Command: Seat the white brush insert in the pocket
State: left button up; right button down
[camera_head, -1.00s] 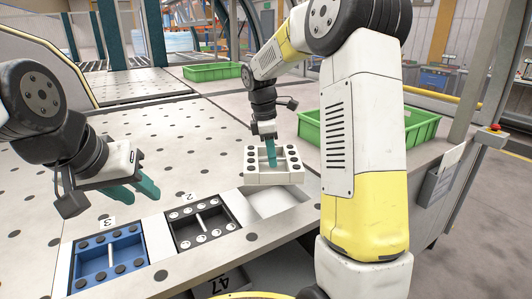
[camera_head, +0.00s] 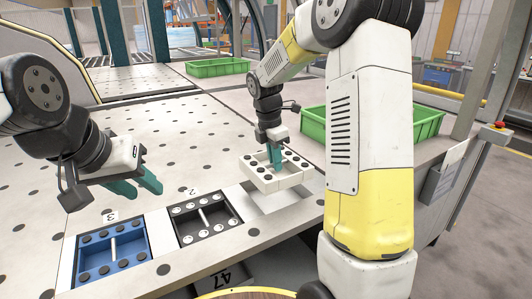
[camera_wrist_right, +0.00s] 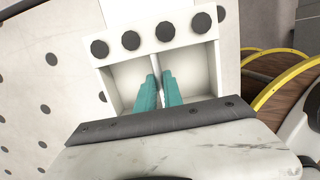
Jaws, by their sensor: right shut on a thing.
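The white brush insert (camera_head: 263,184) is a white block with dark round brushes and two hollow bays split by a middle rib. My right gripper (camera_head: 275,163) is shut on that rib; the teal fingers (camera_wrist_right: 160,90) pinch it in the right wrist view, where the insert (camera_wrist_right: 222,58) also shows. The insert hangs just above the pale empty pocket (camera_head: 285,204), right of the black insert, and hides its far part. A gap shows between insert and pocket floor. My left gripper (camera_head: 140,185) is empty, its two teal fingers apart, above the table at left.
A blue insert (camera_head: 112,254) sits in pocket 3 and a black insert (camera_head: 204,219) in pocket 2. Green bins stand behind at right (camera_head: 425,125) and at the back (camera_head: 217,67). The perforated table (camera_head: 190,130) is clear between.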

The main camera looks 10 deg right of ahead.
aim_at(272, 171)
jog(key=shift+f, duration=5.1)
jog(key=shift+f, duration=0.4)
jog(key=c, duration=1.4)
grip_release()
jog(key=r, duration=0.5)
jog(key=a+r, duration=0.1)
jog(key=r, duration=0.1)
jog(key=shift+s+r, duration=0.2)
jog(key=shift+r, duration=0.15)
